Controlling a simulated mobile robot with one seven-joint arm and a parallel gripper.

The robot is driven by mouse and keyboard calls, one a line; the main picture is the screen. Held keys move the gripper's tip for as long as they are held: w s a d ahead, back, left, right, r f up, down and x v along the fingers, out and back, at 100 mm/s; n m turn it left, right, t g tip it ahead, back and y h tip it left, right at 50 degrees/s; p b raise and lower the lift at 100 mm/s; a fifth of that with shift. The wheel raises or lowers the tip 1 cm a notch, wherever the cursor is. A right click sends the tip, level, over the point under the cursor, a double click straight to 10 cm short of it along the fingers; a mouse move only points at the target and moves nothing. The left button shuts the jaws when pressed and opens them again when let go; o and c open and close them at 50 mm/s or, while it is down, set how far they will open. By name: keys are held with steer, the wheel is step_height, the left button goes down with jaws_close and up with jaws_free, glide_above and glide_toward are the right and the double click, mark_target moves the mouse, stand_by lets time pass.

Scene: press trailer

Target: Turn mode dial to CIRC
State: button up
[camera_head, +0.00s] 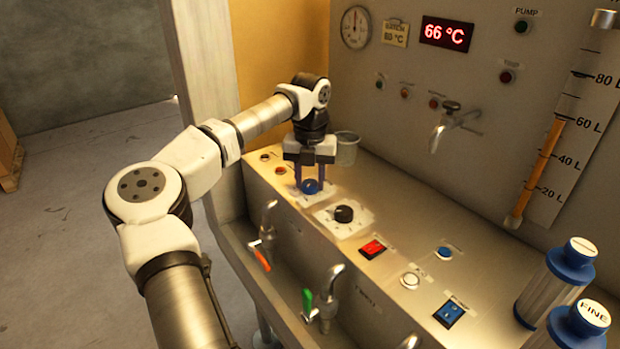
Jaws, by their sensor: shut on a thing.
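My gripper (310,182) points straight down over the sloped control panel. Its two dark fingers are on either side of a blue dial (310,187) on a pale plate and are shut on it. The fingers hide part of this dial, and its pointer and labels cannot be read. A black dial (344,213) on a larger pale plate sits just to the right and nearer, free of the gripper. Its printed marks are too small to read, so I cannot tell from lettering which dial is the mode dial.
A grey cup (346,148) stands just behind my gripper. A red rocker switch (372,249), a white button (410,280) and a blue switch (449,313) lie along the panel. A tap (450,120) juts from the wall. Taps with orange (261,258) and green (307,303) handles line the front.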

mark_target(310, 182)
steer(key=o, duration=1)
steer(key=shift+r, duration=0.15)
step_height(310, 182, up, 14)
steer(key=b, duration=0.1)
steer(key=shift+f, duration=0.2)
